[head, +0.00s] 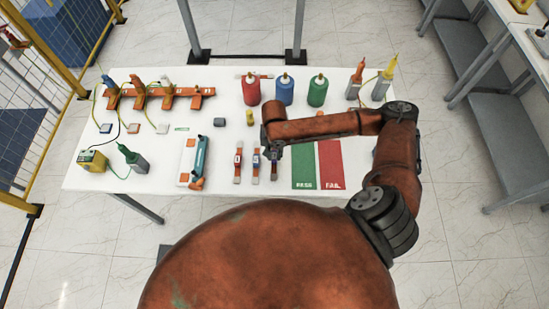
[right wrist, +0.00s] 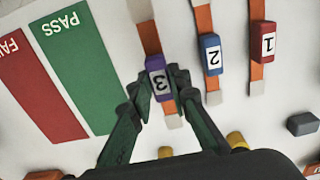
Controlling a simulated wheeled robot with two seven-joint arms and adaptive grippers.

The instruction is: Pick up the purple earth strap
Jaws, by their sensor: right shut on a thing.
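The purple earth strap (right wrist: 157,68) has an orange band and a purple block marked 3. It lies on the white table, and its block shows in the head view (head: 274,164) just left of the green mat. My right gripper (right wrist: 159,88) has one finger on each side of the strap, shut on it near the block. In the head view my right gripper (head: 272,150) reaches down from above and partly hides the strap. I cannot tell whether the strap touches the table. My left gripper is not in view.
A blue strap (right wrist: 210,54) marked 2 and a red strap (right wrist: 263,42) marked 1 lie beside it. A teal device (head: 198,160) lies left.

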